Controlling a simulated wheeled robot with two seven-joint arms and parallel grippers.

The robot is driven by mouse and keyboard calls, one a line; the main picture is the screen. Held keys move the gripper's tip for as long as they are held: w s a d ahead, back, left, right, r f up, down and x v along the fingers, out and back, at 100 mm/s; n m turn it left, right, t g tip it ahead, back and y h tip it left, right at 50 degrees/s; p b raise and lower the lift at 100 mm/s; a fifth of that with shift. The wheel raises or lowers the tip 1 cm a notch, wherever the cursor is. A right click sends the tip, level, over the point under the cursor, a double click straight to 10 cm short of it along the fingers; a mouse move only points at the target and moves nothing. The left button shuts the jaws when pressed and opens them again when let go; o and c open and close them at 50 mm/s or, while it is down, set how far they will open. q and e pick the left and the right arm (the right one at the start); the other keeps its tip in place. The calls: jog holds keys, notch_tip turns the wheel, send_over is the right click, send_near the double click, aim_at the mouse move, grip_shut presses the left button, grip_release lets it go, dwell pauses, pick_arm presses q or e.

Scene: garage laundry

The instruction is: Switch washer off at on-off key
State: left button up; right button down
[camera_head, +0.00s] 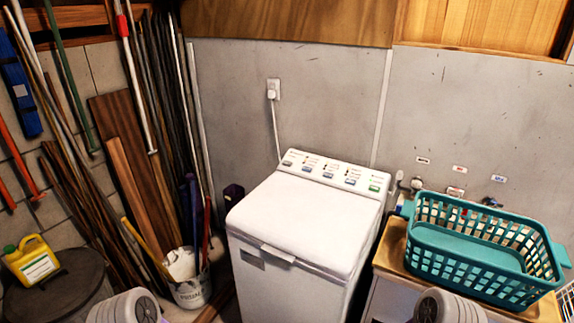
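The washer (300,222) is a white top-loader with its lid shut, standing against the grey wall in the middle of the head view. Its sloped control panel (335,172) runs along the back of the top. Several grey-blue keys sit in a row on the panel, with small labels above them that I cannot read. A green key (374,188) is at the panel's right end; it looks different from the others, but its label is too small to read. Neither gripper is in view. Only rounded grey parts of my arms show at the bottom edge.
A teal basket (484,285) stands on a wooden-topped cabinet right of the washer. A plug with a white cord (273,100) is on the wall behind. Poles and boards lean at left, near a white bucket (194,291) and a yellow jug (33,259). Space above the washer is clear.

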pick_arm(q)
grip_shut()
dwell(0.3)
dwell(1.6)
